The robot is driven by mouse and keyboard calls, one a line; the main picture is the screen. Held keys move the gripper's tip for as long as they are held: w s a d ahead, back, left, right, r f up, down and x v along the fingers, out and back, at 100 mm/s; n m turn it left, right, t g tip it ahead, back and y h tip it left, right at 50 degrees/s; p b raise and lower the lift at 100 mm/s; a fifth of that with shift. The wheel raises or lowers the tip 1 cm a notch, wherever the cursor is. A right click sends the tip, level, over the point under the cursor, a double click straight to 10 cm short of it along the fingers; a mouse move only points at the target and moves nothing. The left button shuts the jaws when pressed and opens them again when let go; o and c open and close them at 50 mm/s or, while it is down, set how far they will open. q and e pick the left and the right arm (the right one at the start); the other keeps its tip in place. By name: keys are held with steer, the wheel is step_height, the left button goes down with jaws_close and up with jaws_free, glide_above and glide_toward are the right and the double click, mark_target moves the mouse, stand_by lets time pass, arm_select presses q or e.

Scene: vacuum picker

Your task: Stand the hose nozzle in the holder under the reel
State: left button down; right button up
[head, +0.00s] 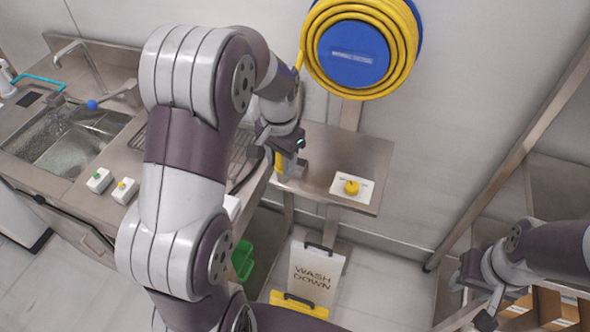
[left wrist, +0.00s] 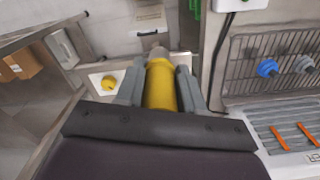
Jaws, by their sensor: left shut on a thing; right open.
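My left gripper (head: 281,160) is shut on the yellow hose nozzle (head: 279,163), above the left part of a steel shelf (head: 325,150) under the reel. In the left wrist view the nozzle (left wrist: 160,86) lies between both fingers, its grey tip (left wrist: 158,53) beyond them. The blue reel (head: 354,52) with coiled yellow hose (head: 398,75) hangs on the wall. I cannot make out the holder; my left arm hides part of the shelf. My right gripper (head: 487,305) is open and empty at the lower right.
A yellow knob (head: 352,187) sits on a white plate on the shelf's right part. A sink (head: 65,145) and counter stand left. A "WASH DOWN" board (head: 316,273) and a green bin (head: 243,262) are below. Cardboard boxes (head: 547,306) are lower right.

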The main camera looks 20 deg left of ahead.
arm_select(q)
steer(key=w+f+p, duration=0.1)
steer(key=w+f, duration=0.2)
steer(key=w, duration=0.1)
steer(key=w+f+p, duration=0.2)
steer(key=w+f, duration=0.1)
steer(key=w+a+f+p, duration=0.1)
steer(key=w+f+p, duration=0.1)
steer(key=w+f, duration=0.2)
steer(key=shift+w+a, duration=0.1)
steer(key=shift+w, duration=0.25)
steer(key=shift+w+f, duration=0.15)
steer(key=shift+f, duration=0.3)
steer(key=c, duration=0.7)
jaws_free()
steer(key=shift+f, duration=0.1)
steer(key=shift+c, duration=0.2)
